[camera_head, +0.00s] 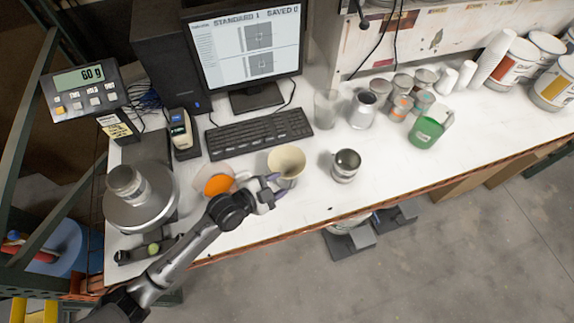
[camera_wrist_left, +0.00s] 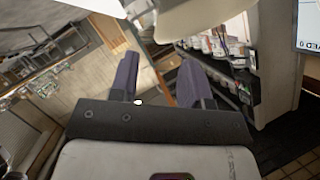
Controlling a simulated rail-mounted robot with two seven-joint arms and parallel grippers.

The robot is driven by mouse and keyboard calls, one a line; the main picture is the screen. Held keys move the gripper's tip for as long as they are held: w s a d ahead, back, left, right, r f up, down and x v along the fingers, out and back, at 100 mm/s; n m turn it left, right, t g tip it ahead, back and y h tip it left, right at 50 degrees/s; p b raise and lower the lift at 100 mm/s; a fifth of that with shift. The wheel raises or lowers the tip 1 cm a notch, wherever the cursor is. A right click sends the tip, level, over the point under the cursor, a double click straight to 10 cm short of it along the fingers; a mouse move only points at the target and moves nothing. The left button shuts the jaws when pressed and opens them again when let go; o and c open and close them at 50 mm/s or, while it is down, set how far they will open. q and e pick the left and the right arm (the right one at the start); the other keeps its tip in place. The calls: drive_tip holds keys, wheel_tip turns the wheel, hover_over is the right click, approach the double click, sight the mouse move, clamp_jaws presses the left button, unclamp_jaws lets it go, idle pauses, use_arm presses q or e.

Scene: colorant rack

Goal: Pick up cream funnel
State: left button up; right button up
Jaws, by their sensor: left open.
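The cream funnel (camera_head: 287,161) stands on the white bench in front of the keyboard, wide mouth up. My left gripper (camera_head: 277,190) is at its near side, low by its narrower part. In the left wrist view, the purple fingers of my left gripper (camera_wrist_left: 160,68) are spread apart with nothing between them. A pale curved surface, which looks like the funnel (camera_wrist_left: 195,18), fills the top of that view just beyond the fingertips. I cannot tell whether a finger touches it. My right gripper is not in view.
A metal can (camera_head: 345,165) stands right of the funnel. The keyboard (camera_head: 259,134) and a clear cup (camera_head: 326,109) are behind. A scale (camera_head: 140,207) holding a can stands at left. The bench front right is clear.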

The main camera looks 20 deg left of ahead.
sight(292, 175)
use_arm(q)
drive_tip(key=shift+p+x, duration=0.3)
drive_tip(key=shift+x, duration=2.65)
drive_tip(key=shift+w+a, duration=0.1)
drive_tip(key=shift+a, duration=0.05)
clamp_jaws()
